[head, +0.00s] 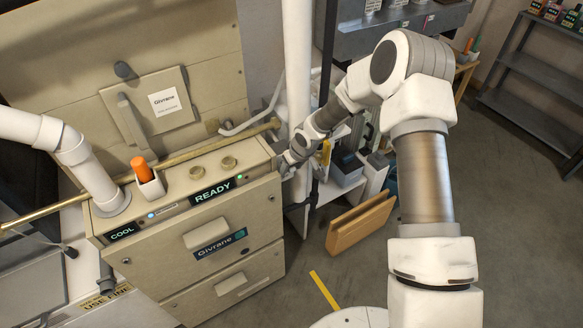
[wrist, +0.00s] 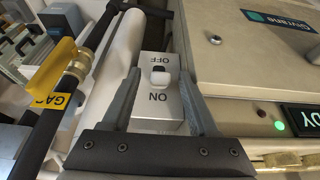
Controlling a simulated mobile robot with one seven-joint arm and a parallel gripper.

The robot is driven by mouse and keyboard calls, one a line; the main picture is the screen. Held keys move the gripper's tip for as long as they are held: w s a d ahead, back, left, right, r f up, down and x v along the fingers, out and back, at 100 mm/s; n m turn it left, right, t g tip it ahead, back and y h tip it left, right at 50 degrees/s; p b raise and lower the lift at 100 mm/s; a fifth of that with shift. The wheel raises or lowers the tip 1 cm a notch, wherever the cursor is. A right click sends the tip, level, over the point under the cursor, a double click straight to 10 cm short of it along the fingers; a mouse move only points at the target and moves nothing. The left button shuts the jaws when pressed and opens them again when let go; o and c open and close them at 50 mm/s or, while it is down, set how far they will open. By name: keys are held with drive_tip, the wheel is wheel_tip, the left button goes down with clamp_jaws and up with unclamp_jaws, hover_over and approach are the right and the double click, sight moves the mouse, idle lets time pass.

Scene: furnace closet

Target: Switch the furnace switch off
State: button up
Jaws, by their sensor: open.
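The furnace switch (wrist: 158,122) is a silver plate marked OFF at the far end and ON at the near end in the wrist view. Its small white lever (wrist: 160,78) sits between the words, with a dark slot on the OFF side; it appears to lean toward ON. My gripper (wrist: 161,80) is open, its two dark fingers on either side of the plate and lever. Contact cannot be told. In the head view my gripper (head: 290,161) is at the right side of the beige furnace (head: 165,262), and the switch is hidden there.
A white vertical pipe (head: 298,75) rises beside my gripper. A black pipe with a yellow GAS tag (wrist: 52,98) runs left of the switch in the wrist view. A lit READY sign (head: 212,192) is on the furnace. A wooden panel (head: 360,222) stands on the floor.

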drive_tip(key=shift+f, duration=0.1)
drive_tip(key=shift+c, duration=0.3)
clamp_jaws()
